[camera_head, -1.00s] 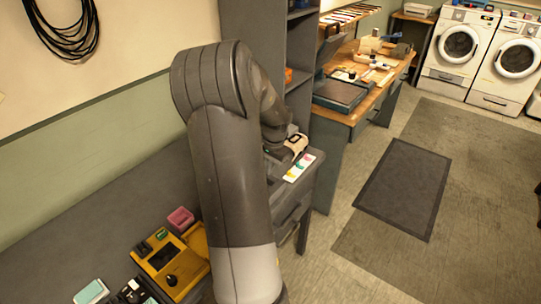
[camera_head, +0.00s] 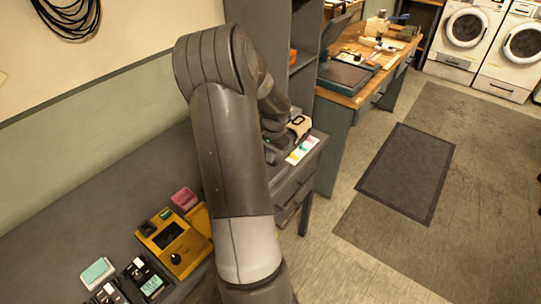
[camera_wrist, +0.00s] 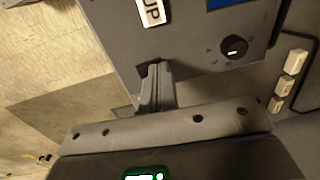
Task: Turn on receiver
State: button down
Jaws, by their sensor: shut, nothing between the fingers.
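In the head view my arm hides the fingertips and most of the device at the desk's far end.
A yellow device (camera_head: 172,246) with a dark screen and knob, a pink block (camera_head: 184,199) and small black devices (camera_head: 147,278) sit on the near desk. A strip with coloured marks (camera_head: 303,150) lies at its far end. White switches (camera_wrist: 286,75) are right of the grey device.

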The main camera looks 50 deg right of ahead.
aim_at(275, 164)
jog(key=shift+s+f, duration=0.1)
jog(key=shift+s, duration=0.1)
jog(key=shift+s, duration=0.7)
jog(key=shift+r, duration=0.2)
notch_tip(275, 164, up, 14)
jog(key=s, duration=0.2)
jog(key=shift+f, duration=0.15)
jog(key=shift+w, duration=0.15)
jog(key=shift+w, duration=0.65)
